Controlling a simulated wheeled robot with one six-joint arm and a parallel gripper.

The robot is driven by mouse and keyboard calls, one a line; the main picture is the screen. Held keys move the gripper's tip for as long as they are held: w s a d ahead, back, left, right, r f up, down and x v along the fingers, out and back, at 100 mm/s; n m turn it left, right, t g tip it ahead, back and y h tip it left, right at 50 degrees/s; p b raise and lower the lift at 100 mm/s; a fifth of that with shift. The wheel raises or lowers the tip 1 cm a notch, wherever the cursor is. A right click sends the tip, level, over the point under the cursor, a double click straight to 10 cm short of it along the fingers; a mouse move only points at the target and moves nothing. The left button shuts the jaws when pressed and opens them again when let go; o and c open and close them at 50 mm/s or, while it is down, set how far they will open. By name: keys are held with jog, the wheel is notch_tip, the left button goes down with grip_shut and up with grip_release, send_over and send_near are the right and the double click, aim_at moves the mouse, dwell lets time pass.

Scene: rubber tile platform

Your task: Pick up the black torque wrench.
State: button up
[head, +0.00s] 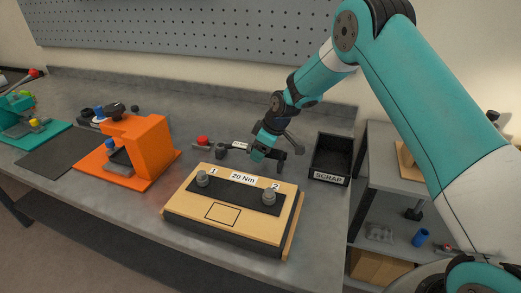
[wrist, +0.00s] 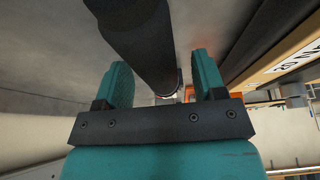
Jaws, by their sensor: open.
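The black torque wrench (head: 240,146) lies on the grey bench behind the wooden fixture in the head view, partly hidden by my gripper (head: 264,150). In the wrist view a thick dark cylinder, which looks like the wrench's handle (wrist: 140,40), runs from the top edge down to between the fingers. My gripper (wrist: 161,80) is open, with a teal finger on each side of the handle's line. A gap shows between the handle and the right finger. I cannot tell whether the left finger touches it.
The wooden fixture (head: 175,208) labelled 20 Nm, with two grey posts, stands in front of my gripper. A black scrap bin (head: 331,177) is to the right. An orange press (head: 152,150) stands left, with a red-ended item (head: 203,141) on the bench between.

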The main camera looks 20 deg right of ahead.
grip_shut()
jog(key=shift+r, duration=0.1)
notch_tip(320, 180, up, 20)
jog(key=b, duration=0.2)
dwell(0.4)
jog(key=c, duration=0.8)
grip_release()
grip_shut()
